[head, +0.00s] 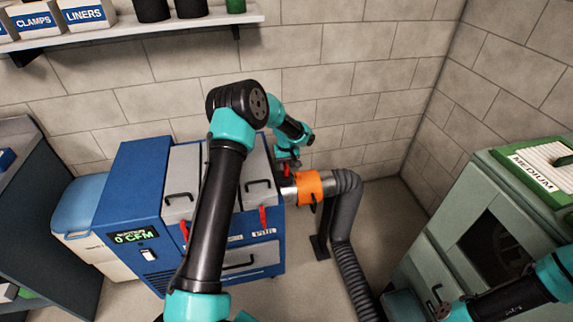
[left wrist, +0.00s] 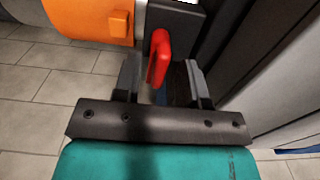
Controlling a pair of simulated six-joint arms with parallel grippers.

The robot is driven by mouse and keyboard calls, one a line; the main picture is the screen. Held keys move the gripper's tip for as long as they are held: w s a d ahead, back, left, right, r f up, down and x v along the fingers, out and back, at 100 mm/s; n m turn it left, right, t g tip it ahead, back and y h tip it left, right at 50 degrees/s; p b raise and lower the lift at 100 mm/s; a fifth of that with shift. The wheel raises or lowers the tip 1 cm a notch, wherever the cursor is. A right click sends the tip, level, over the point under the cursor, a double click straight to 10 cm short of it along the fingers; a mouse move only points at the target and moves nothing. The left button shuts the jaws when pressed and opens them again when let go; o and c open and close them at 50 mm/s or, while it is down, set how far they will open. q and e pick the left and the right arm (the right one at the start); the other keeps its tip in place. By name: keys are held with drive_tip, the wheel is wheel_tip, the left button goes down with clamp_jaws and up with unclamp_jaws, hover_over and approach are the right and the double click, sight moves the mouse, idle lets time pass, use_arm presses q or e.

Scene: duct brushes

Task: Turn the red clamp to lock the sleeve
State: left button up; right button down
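The red clamp (left wrist: 159,55) shows as a short red lever in the left wrist view, on a dark plate. My left gripper (left wrist: 161,82) is open, with one finger on each side of the lever; I cannot tell whether either finger touches it. In the head view my left gripper (head: 287,162) is at the cabinet's right side, beside the orange sleeve (head: 309,188), and mostly hides the clamp. The sleeve, also at the top left of the left wrist view (left wrist: 90,18), sits around the duct joint. My right gripper (head: 443,312) is at the bottom right edge, its fingers unclear.
A grey flexible hose (head: 345,230) runs from the sleeve down to the floor. A green-grey machine (head: 470,200) stands at right. A shelf (head: 130,30) with bins is on the wall. Floor shows between cabinet and hose.

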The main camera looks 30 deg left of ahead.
use_arm(q)
drive_tip(key=shift+c, duration=0.4)
clamp_jaws()
drive_tip(key=shift+a, duration=0.1)
